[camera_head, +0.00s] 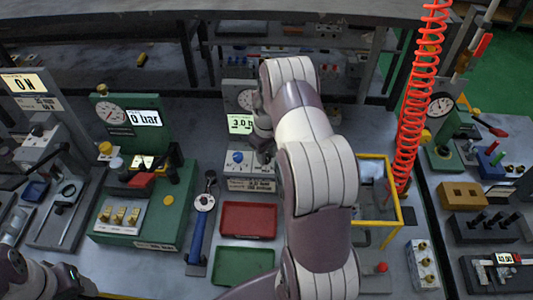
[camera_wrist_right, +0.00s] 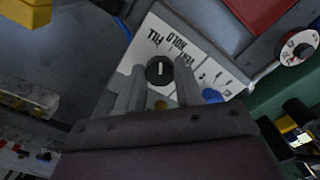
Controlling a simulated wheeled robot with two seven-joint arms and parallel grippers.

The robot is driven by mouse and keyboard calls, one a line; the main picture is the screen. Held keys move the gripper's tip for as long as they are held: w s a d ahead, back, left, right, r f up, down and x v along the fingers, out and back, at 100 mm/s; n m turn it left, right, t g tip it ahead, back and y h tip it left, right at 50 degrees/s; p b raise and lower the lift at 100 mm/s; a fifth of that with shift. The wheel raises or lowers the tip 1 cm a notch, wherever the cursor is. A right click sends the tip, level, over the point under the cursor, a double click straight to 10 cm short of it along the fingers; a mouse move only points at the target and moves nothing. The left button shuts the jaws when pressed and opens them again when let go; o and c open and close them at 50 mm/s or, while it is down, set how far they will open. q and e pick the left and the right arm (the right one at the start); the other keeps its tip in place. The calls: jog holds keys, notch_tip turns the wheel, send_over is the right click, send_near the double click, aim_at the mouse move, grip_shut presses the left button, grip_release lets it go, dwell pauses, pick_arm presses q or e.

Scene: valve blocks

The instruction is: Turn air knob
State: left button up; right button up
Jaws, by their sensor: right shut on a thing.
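A grey panel (camera_head: 241,185) stands at the centre of the bench, with a round gauge, a lit display reading about 3.0 and a blue knob (camera_head: 238,157). In the right wrist view, a round black knob (camera_wrist_right: 160,70) with a white pointer line sits on a white plate (camera_wrist_right: 192,45) lettered FILL, HOLD and apparently TEST. My right gripper (camera_wrist_right: 157,82) has a finger on each side of the black knob and is shut on it. The blue knob (camera_wrist_right: 211,96) sits just beside the right-hand finger. In the head view my right arm hides the black knob. My left gripper is out of view.
A red tray (camera_head: 248,234) and a green tray (camera_head: 217,280) lie in front of the panel. A blue-handled tool (camera_head: 198,235) lies left of them. A green gauge station (camera_head: 150,215) stands further left. A yellow frame (camera_head: 401,212) and red coiled hose (camera_head: 415,110) stand right of my arm.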

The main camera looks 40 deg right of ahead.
jog(key=m, duration=0.6)
jog(key=shift+r, duration=0.1)
dwell(0.5)
jog(key=o, duration=1)
jog(key=shift+o, duration=0.2)
notch_tip(320, 180, up, 13)
jog(key=b, duration=0.2)
jog(key=shift+f+b, duration=0.2)
jog(key=shift+b, duration=0.15)
